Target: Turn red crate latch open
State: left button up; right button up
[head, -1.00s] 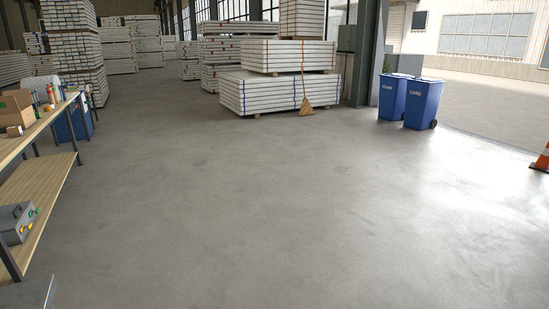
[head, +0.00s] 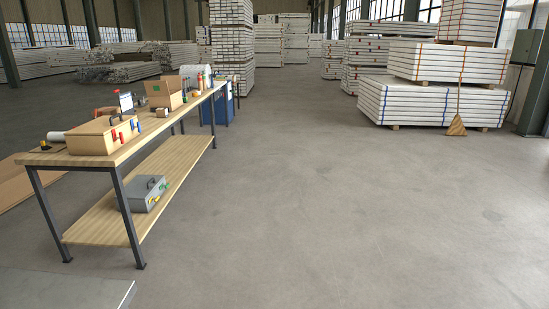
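A light wooden crate (head: 90,139) with a closed-looking lid stands on the near end of the workbench top (head: 150,128), left of the middle in the head view. Its right-facing front carries a red latch (head: 115,137) and a blue latch (head: 133,126). The red latch is small here, and I cannot tell its exact turn. The crate is some distance ahead and to the left of me. Neither of my grippers is in view.
A grey toolbox (head: 145,193) with yellow and green latches lies on the lower shelf (head: 105,222). An open cardboard box (head: 167,92) stands farther along the bench. A flat grey surface (head: 65,290) fills the bottom left corner. The floor (head: 330,215) right of the bench is clear.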

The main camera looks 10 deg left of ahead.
aim_at(115, 138)
jog(key=i+l+u, duration=0.1)
jog(key=i+u, duration=0.35)
jog(key=i, duration=1.55)
